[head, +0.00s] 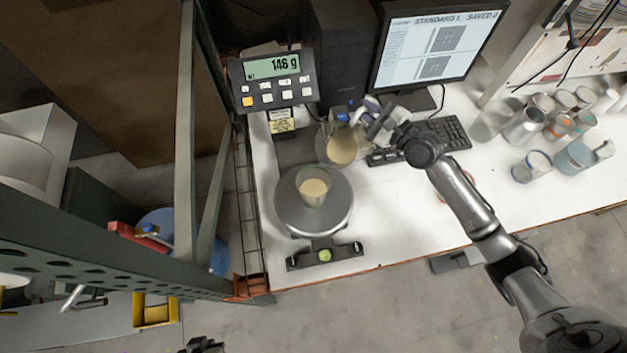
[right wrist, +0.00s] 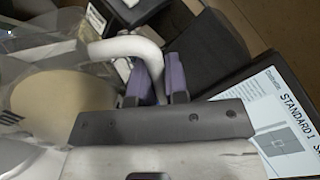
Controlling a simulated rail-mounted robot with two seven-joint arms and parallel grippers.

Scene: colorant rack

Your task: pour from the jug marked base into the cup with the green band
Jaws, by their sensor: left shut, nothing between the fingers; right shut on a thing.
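The clear jug (head: 342,148) holds beige liquid. It is just behind and right of the cup, above the table, and looks tilted; I cannot read its marking. My right gripper (head: 372,124) is shut on its handle, which shows in the right wrist view (right wrist: 125,46) between purple finger pads. The cup (head: 313,190) stands upright on the round scale (head: 290,215), with a green band at its rim and beige liquid inside. No stream between jug and cup can be made out. My left gripper (head: 204,346) is shut and empty at the bottom edge, mostly cut off.
The scale display (head: 272,80) reads 146 g. Several cans and containers (head: 525,128) crowd the right of the white table. A green metal rack post (head: 185,120) rises left of the scale.

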